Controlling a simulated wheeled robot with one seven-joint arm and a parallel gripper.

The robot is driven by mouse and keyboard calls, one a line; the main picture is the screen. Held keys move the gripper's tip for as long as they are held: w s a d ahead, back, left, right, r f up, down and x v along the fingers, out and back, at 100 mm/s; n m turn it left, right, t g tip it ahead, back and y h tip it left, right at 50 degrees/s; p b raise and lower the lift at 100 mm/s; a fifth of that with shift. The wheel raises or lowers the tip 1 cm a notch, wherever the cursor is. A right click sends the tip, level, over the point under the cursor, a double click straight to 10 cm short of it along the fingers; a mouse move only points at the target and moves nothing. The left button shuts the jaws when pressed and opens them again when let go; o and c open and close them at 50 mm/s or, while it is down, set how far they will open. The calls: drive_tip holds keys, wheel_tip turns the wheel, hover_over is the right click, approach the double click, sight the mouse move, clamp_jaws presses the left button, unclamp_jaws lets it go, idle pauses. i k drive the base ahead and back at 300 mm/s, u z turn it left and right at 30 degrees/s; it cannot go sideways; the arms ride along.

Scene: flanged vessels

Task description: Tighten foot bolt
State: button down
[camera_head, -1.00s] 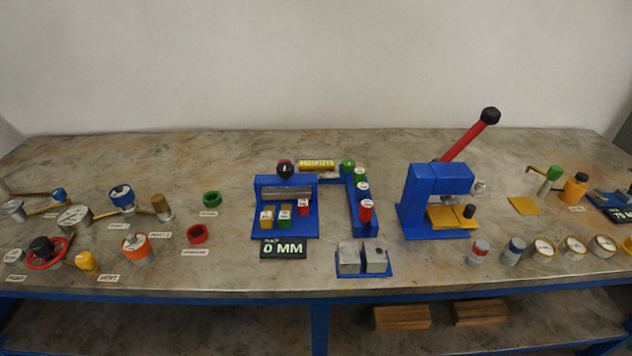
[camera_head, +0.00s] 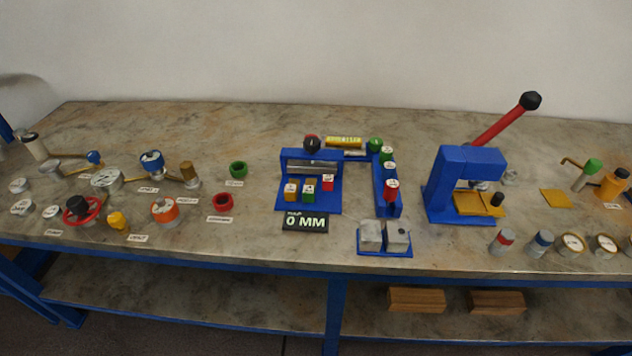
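No part clearly recognisable as the foot bolt shows in the head view; the items are too small to tell. Flanged or capped fittings stand at the left of the bench: a blue-topped one (camera_head: 152,163), an orange-ringed one (camera_head: 165,210), a red handwheel with a black knob (camera_head: 80,208) and a yellow knob (camera_head: 118,221). Small labels lie beside them, mostly unreadable. My gripper is not in view.
The bench (camera_head: 240,130) has a blue fixture (camera_head: 312,168) with a "0 MM" sign (camera_head: 306,222) and a blue press (camera_head: 461,184) with a red lever. A shelf below holds wooden blocks (camera_head: 416,299). The back strip of the bench is mostly clear.

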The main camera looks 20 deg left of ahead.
sight(311, 144)
drive_tip(key=k, duration=1.3)
drive_tip(key=u, duration=0.6)
drive_tip(key=i, duration=1.85)
drive_tip(key=z, duration=0.6)
